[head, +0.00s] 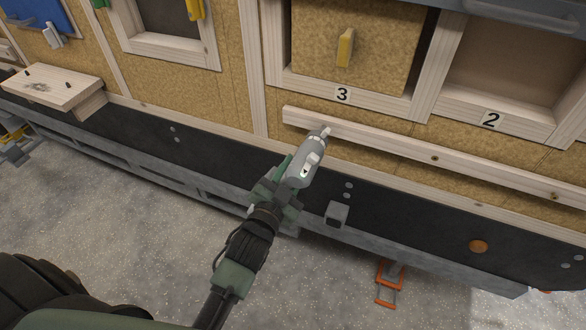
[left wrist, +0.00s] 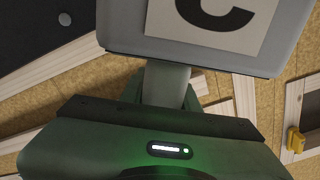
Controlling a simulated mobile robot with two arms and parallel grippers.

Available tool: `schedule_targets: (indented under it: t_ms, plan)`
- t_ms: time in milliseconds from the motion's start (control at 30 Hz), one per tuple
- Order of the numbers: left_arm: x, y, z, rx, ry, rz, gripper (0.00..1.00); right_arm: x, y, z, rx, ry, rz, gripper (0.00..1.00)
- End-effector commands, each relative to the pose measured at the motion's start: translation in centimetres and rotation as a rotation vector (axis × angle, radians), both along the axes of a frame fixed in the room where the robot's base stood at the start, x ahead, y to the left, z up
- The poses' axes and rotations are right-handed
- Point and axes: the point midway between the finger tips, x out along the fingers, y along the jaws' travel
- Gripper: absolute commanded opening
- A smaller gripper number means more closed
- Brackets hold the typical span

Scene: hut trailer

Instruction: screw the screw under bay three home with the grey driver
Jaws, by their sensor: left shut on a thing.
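The grey driver (head: 303,170) is in my left gripper (head: 284,186), which is shut on its body. Its nose points up and to the right, at the left part of the pale wooden batten (head: 380,145) below bay three (head: 350,45). The tip appears at or very close to the batten; I cannot tell whether it touches. No screw shows at the tip; that spot is covered by the driver. In the left wrist view, the driver's grey end (left wrist: 122,28) carries a pale label with a dark curved mark. My right gripper is not in view.
Two screw heads (head: 434,158) (head: 554,196) show farther right along the batten. Bay two (head: 510,60) is open at the right. A small wooden shelf (head: 55,90) with dark screws on it juts out at the left. A dark ledge (head: 230,165) runs below the wall.

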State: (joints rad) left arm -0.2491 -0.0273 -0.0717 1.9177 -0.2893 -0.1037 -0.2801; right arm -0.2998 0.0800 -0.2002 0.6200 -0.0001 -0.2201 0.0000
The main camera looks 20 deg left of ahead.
Motion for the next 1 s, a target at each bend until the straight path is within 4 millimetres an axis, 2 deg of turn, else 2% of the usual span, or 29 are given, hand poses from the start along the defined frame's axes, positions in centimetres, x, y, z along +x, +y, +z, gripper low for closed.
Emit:
schedule_targets:
  t_ms: [167, 633, 767, 1000]
  plan:
    - [-0.1, 0.0, 0.4, 0.000, -0.007, 0.000, 0.00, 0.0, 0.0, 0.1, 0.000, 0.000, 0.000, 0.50]
    - [-3.1, 0.2, 0.4, 0.001, -0.008, 0.000, 0.00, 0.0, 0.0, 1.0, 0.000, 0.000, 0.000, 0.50]
    - [-3.7, 1.4, 0.5, 0.004, -0.005, -0.001, 0.00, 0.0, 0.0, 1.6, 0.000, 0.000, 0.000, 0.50]
    - [-5.5, 4.8, 0.5, 0.005, -0.005, -0.002, 0.00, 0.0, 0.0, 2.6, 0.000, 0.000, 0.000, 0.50]
